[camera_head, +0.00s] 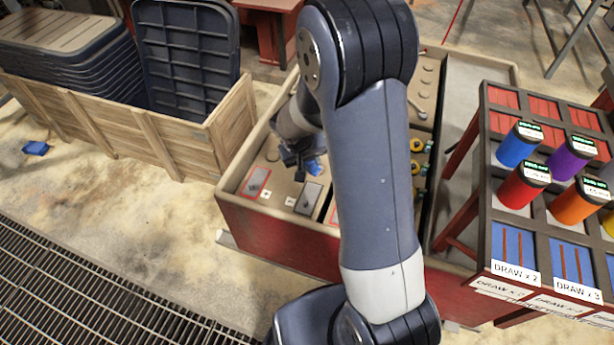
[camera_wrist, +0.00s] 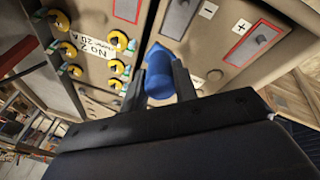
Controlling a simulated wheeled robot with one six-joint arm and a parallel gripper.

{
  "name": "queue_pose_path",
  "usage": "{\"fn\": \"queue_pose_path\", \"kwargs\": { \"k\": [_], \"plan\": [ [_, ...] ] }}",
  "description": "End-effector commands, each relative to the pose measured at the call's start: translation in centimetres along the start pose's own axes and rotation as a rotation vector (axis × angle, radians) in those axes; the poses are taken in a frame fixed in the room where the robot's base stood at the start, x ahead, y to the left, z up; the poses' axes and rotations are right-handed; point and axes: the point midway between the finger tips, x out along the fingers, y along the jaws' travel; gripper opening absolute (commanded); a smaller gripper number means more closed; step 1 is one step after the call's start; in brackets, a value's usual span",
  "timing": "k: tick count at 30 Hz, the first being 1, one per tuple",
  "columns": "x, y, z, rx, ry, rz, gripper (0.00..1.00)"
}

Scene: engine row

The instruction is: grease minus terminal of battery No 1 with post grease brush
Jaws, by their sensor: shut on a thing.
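My gripper (camera_wrist: 168,82) is shut on a blue brush handle (camera_wrist: 159,77), taken to be the post grease brush. It also shows as a blue patch beside my gripper (camera_head: 295,158) in the head view. The brush tip is hard to make out. The battery top has a grey minus pad (camera_wrist: 183,12) with a dark post and a red-framed plus pad (camera_wrist: 258,42). The minus pad (camera_head: 308,199) also shows in the head view, just below my gripper. I cannot tell whether the brush touches the post. No "No 1" label is legible.
A panel with a "No 2" label (camera_wrist: 92,46) and yellow knobs (camera_wrist: 119,41) lies left in the wrist view. The red bench (camera_head: 270,228) has raised edges. A wooden crate (camera_head: 190,143) stands left, and a rack (camera_head: 487,165) with coloured cans stands right.

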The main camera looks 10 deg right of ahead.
Motion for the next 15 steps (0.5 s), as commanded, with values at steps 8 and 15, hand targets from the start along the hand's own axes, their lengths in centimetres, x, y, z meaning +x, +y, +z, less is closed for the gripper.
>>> {"fn": "queue_pose_path", "kwargs": {
  "k": [8, 15],
  "plan": [
    [1.46, -0.79, -0.03, -0.015, 0.051, -0.037, 0.05],
    [1.24, -0.95, -0.06, -0.024, 0.068, -0.053, 0.05]
  ]
}}
